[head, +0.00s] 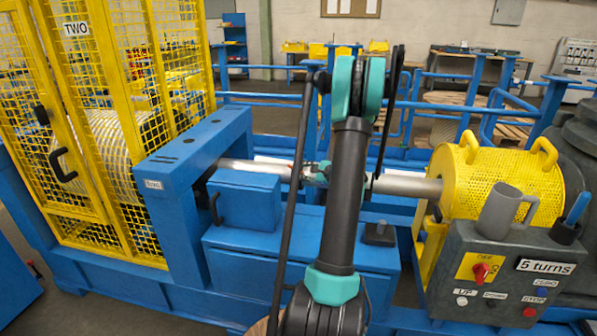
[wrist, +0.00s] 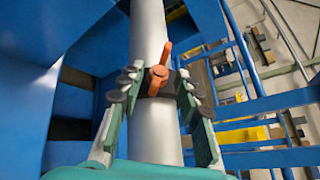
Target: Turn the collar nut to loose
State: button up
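The collar nut (wrist: 159,72) is orange with a winged bar and sits on a dark collar (wrist: 150,88) around a grey shaft (wrist: 147,30). The bar stands slanted, its upper end leaning right in the wrist view. My gripper (wrist: 157,80) is open, with one finger on each side of the shaft and the nut between them. The fingers appear clear of the nut; whether they touch the collar's sides I cannot tell. In the head view my gripper (head: 316,173) is at the middle of the shaft (head: 410,186), and my arm largely hides the nut.
A blue frame (head: 180,150) and yellow mesh cage (head: 110,120) stand left. A yellow perforated guard (head: 500,180) covers the shaft's right end. A grey control box (head: 505,265) marked "5 turns" carries a grey mug (head: 497,212). Blue housings (head: 245,200) lie below the shaft.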

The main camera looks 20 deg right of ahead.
jog(key=shift+x, duration=1.15)
grip_shut()
jog(key=shift+d+r+n+g+y, duration=0.15)
jog(key=shift+n+g+y, duration=0.35)
jog(key=shift+n+g, duration=0.75)
grip_release()
